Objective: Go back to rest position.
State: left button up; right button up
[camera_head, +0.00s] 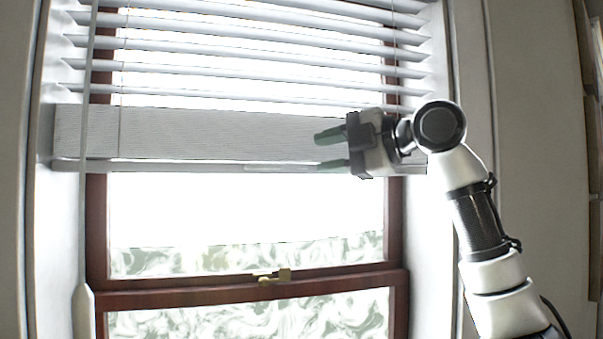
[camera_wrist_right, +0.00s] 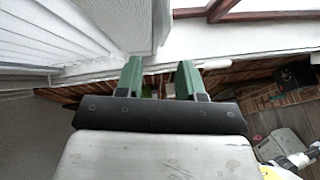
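My right gripper (camera_head: 332,150) is raised in front of the window, at the height of the gathered blind slats. Its two green fingers point left and stand apart with nothing visible between them. In the right wrist view the green fingers (camera_wrist_right: 160,80) also show with a gap between them. I cannot tell whether the fingers touch the blind. My left gripper is not in view.
A white slatted blind (camera_head: 200,135) hangs half lowered over a window with a red-brown frame (camera_head: 97,230). A brass-coloured latch (camera_head: 275,277) sits on the middle rail. A white rod (camera_head: 83,300) hangs at the left. Brickwork (camera_wrist_right: 275,97) shows below the right wrist.

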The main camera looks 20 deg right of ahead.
jog(key=shift+v, duration=0.85)
